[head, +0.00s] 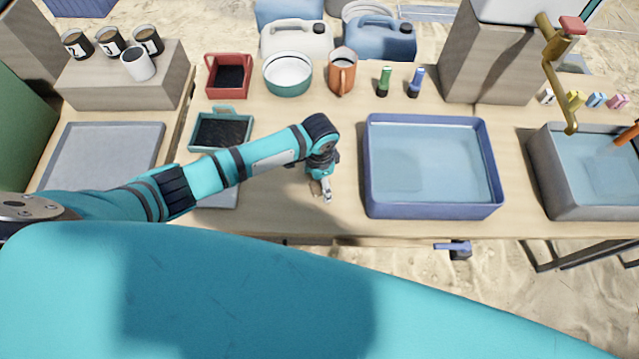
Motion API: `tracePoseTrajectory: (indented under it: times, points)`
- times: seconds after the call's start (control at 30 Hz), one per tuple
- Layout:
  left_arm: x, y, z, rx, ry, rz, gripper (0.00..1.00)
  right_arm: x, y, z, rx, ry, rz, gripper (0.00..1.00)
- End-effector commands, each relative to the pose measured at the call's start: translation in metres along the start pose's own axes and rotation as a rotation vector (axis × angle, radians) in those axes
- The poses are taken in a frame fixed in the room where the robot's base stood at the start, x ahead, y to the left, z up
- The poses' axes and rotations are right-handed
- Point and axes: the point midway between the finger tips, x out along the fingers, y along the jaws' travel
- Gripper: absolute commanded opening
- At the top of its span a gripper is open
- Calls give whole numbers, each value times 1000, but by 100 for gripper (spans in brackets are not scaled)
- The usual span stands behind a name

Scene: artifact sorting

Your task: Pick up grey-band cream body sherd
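My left arm reaches in from the left, and its gripper (326,193) points down at the wooden table, just left of the blue basin. A small pale beige piece (314,187) shows right beside the gripper, partly hidden by it. It may be the grey-band cream body sherd, but it is too small for me to make out a band. I cannot tell whether the fingers are open or touch it. My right gripper is not in view.
A blue basin of water (373,160) stands right of the gripper. A grey basin (560,190) is farther right. A teal tray (195,133), red tray (209,88), white-and-teal bowl (288,88) and orange mug (340,82) stand behind. A grey tray (105,155) lies left.

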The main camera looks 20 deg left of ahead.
Motion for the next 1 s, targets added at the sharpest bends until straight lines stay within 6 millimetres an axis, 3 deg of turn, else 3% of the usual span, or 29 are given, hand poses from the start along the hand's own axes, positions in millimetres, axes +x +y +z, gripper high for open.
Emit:
tracePoseTrajectory:
  times: [0.03, 0.4, 0.77, 1.0]
  points:
    - [0, 0, 0, 0, 0, 0, 70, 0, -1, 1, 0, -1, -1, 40]
    - [0, 0, 0, -1, 0, 0, 24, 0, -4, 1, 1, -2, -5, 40]
    - [-6, -1, 0, -1, 0, -1, 24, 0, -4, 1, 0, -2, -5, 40]
    - [-34, -1, -1, 0, 4, -1, 24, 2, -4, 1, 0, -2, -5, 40]
